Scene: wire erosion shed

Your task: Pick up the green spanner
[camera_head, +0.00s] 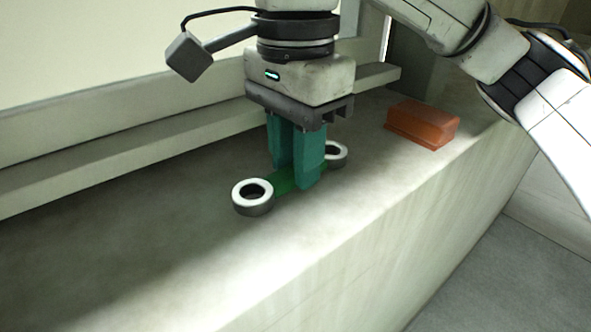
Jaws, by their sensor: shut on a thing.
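The green spanner (284,181) has a green shaft and a pale ring with a dark side at each end. Its near ring is at the lower left and its far ring is at the upper right, partly behind my gripper. My gripper (296,180) points straight down with two teal fingers shut on the middle of the green shaft. The fingers hide part of the shaft. The spanner lies level, at or just above the pale ledge (150,240); I cannot tell whether it touches.
An orange-brown block (422,124) sits on the ledge to the right of my gripper. A raised pale rail (130,150) and a wall run along the back. The ledge drops off at its front right edge to a grey floor (490,280). The ledge's left part is clear.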

